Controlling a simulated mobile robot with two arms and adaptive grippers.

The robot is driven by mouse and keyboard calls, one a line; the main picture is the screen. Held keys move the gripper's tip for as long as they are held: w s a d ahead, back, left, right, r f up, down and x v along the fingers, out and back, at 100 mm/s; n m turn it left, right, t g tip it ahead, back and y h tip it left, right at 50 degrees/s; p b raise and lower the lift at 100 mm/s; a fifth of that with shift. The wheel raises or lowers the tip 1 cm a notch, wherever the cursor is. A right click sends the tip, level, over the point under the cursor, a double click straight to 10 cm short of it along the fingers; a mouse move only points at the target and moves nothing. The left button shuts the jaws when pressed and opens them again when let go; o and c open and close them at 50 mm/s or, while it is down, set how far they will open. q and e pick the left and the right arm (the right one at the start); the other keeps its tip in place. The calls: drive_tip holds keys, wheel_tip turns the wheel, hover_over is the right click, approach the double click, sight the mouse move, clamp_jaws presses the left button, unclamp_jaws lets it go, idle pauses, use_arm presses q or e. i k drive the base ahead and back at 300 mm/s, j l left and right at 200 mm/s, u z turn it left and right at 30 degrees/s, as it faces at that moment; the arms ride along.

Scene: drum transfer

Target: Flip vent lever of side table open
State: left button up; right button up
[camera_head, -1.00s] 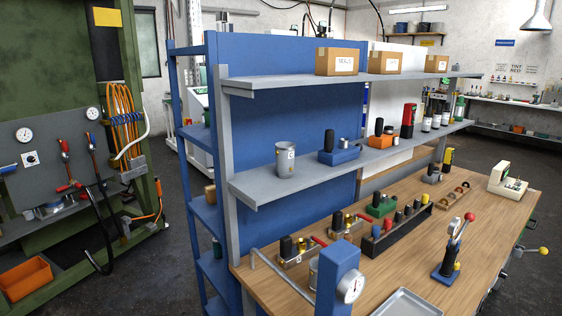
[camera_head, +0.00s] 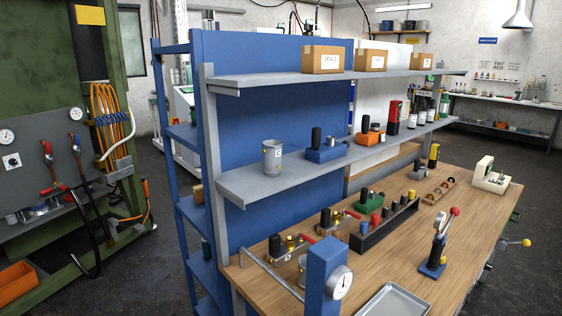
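No lever is clearly marked as the vent lever. A wooden-topped table (camera_head: 385,262) stands at the lower right. On it are valve blocks with red handles (camera_head: 304,240) and a blue post with a round gauge (camera_head: 326,275). A small lever press (camera_head: 436,245) with a red ball knob stands upright on the table. A lever with a yellow knob (camera_head: 526,243) sticks out past the table's right edge. At the far left, a grey panel (camera_head: 30,168) carries round gauges and hoses with red and blue fittings. Neither gripper is in view.
A blue and grey shelf unit (camera_head: 283,182) with boxes and a metal can rises along the table's back edge. A metal tray (camera_head: 388,302) lies at the table's front. A green machine frame (camera_head: 50,90) stands at left. Dark floor (camera_head: 120,270) lies open between them.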

sight(526, 242)
drive_tip(key=z, duration=1.65)
drive_tip(key=i+l, duration=0.25)
drive_tip(key=l, duration=0.15)
drive_tip(key=i+l+z, duration=0.1)
drive_tip(key=i+l, duration=0.2)
drive_tip(key=i+z, duration=0.2)
drive_tip(key=i, duration=0.8)
drive_tip(key=i+z, duration=0.15)
drive_tip(key=i, duration=0.85)
drive_tip(key=i+j, duration=0.2)
drive_tip(key=j, duration=0.15)
drive_tip(key=i+j+z, duration=0.1)
drive_tip(key=i+j, duration=0.1)
drive_tip(key=j, duration=0.1)
